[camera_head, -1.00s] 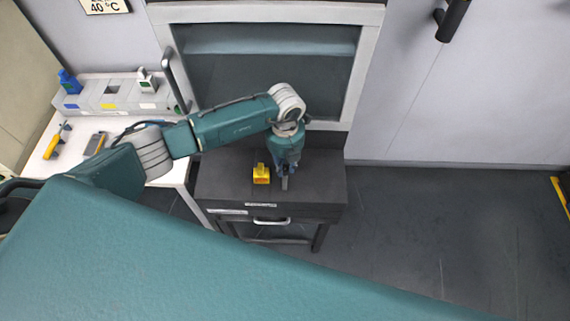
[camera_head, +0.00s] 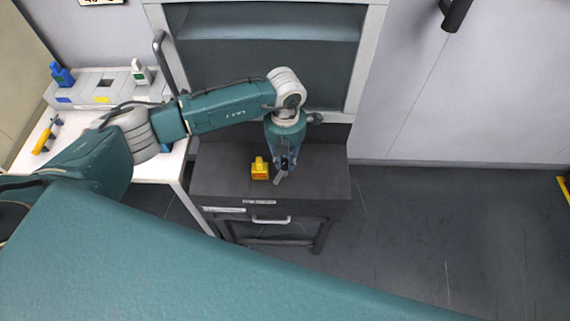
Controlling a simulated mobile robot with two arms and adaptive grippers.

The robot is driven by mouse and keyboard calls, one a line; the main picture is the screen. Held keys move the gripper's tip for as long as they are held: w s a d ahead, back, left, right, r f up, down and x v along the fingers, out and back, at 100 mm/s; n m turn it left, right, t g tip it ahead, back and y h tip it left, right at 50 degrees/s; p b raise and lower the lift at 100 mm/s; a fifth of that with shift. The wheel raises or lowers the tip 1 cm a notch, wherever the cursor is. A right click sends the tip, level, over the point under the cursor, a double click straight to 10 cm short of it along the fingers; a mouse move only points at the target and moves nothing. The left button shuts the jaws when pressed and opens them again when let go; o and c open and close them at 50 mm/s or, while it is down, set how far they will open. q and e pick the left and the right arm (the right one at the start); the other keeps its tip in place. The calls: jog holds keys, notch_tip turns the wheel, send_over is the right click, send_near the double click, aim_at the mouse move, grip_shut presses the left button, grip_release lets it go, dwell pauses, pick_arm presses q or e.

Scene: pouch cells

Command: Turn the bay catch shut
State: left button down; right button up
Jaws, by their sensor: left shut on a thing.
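The bay catch (camera_head: 280,178) shows as a small grey bar on top of the dark cabinet (camera_head: 225,180), slanting toward the lower left. My left gripper (camera_head: 285,165) reaches down over the cabinet top and is shut on the catch. The fingers and wrist hide the upper part of the catch. My right gripper is not in view.
A yellow block with a knob (camera_head: 259,170) stands on the cabinet just left of the catch. The cabinet has a front handle (camera_head: 271,220). A white table (camera_head: 170,170) at the left holds a grey rack (camera_head: 75,88), blue and green-and-white items and a yellow tool (camera_head: 46,136). The floor at right is clear.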

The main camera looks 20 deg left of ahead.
aim_at(285, 162)
pick_arm(q)
jog(key=m+b, duration=1)
jog(key=b, duration=0.3)
jog(key=shift+w+f+m, duration=0.1)
jog(key=shift+f+m, duration=0.05)
jog(key=shift+m, duration=0.15)
jog(key=shift+r+m+b, duration=0.2)
jog(key=shift+m+b, duration=0.9)
jog(key=c, duration=1.5)
grip_release()
jog(key=shift+c, duration=0.2)
notch_tip(285, 162, up, 12)
